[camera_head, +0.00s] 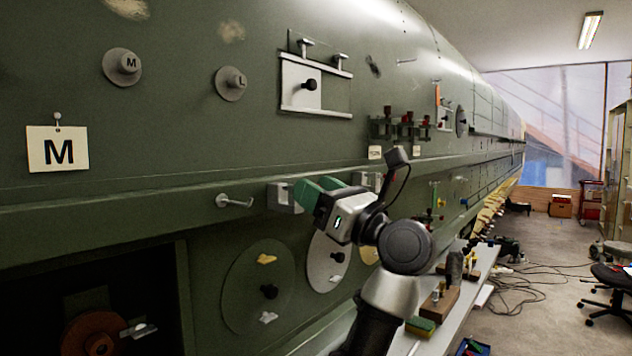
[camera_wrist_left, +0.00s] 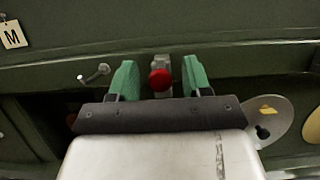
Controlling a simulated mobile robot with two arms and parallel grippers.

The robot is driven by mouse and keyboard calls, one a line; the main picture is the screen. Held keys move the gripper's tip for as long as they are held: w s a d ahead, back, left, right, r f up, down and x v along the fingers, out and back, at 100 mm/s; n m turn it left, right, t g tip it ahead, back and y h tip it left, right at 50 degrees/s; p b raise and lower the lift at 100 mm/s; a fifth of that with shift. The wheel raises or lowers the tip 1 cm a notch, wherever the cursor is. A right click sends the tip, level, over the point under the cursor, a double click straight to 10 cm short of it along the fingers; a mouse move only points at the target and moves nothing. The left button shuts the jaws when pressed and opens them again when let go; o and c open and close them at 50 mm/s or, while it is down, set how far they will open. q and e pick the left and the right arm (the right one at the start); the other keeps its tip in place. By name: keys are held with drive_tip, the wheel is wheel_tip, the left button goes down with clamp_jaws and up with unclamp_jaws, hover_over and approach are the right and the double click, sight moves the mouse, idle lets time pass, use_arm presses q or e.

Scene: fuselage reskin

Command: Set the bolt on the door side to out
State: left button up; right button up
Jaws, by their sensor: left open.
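In the left wrist view a round red knob (camera_wrist_left: 160,79) sits in front of a grey metal block (camera_wrist_left: 161,62) on the green fuselage wall. I take it for the bolt; its in or out position cannot be told. My left gripper (camera_wrist_left: 160,77) is open, with one green finger on each side of the knob; contact cannot be told. In the head view my left gripper (camera_head: 314,190) faces the wall beside the grey block (camera_head: 285,197), and the knob is hidden there. My right gripper is not in view.
A silver handle (camera_head: 234,201) juts out left of the block, above a dark opening with a brown disc (camera_head: 90,335). Round covers (camera_head: 258,300) sit below. An M tag (camera_head: 58,149) hangs at left. A bench (camera_head: 465,300) with tools stands to the right.

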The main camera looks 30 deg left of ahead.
use_arm(q)
drive_tip(key=shift+a, duration=0.2)
clamp_jaws()
drive_tip(key=shift+d, duration=0.2)
drive_tip(key=shift+d+b, duration=0.35)
drive_tip(key=shift+d, duration=0.7)
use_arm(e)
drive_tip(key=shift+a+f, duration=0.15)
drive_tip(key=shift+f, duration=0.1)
use_arm(q)
drive_tip(key=shift+c, duration=1)
unclamp_jaws()
drive_tip(key=shift+d, duration=0.1)
drive_tip(key=shift+o, duration=1)
drive_tip(key=shift+d, duration=0.2)
